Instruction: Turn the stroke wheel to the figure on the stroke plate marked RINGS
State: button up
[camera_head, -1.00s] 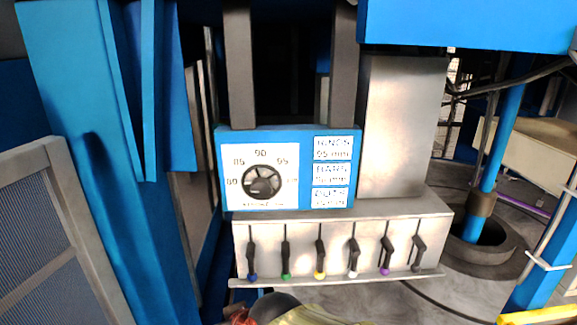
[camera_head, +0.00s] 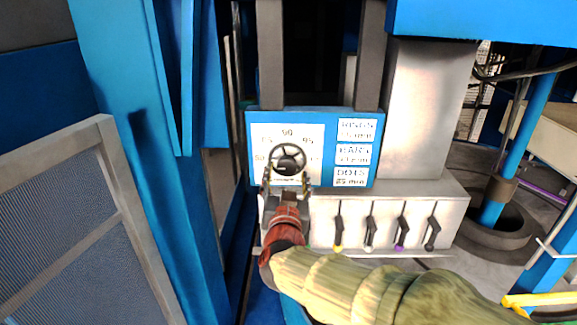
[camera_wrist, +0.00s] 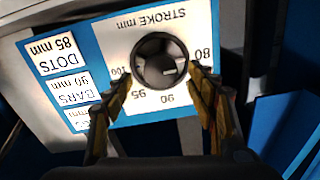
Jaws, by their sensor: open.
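The stroke wheel (camera_head: 288,158) is a dark round handwheel on a white dial (camera_head: 312,140) marked STROKE mm, with figures from 80 to 100. Its pointer setting is not clear. It also shows in the wrist view (camera_wrist: 160,46), upside down. The stroke plate marked RINGS (camera_head: 357,130) is the top one of three at the right; its figure looks like 95 mm. My gripper (camera_head: 287,181) is open in front of the wheel, and it hides the dial's lower part. In the wrist view the fingers (camera_wrist: 160,82) stand either side of the wheel's rim; contact cannot be told.
The BARS plate (camera_head: 354,154) and DOTS plate (camera_head: 351,177) sit below RINGS. A row of levers with coloured tips (camera_head: 371,226) runs along the grey ledge below the panel. A blue column (camera_head: 125,130) and mesh guard (camera_head: 75,225) stand at the left.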

aim_at(287, 169)
jog(key=w, duration=0.5)
jog(key=shift+w, duration=0.4)
jog(key=shift+c, duration=1.4)
jog(key=shift+f, duration=0.1)
jog(key=c, duration=0.9)
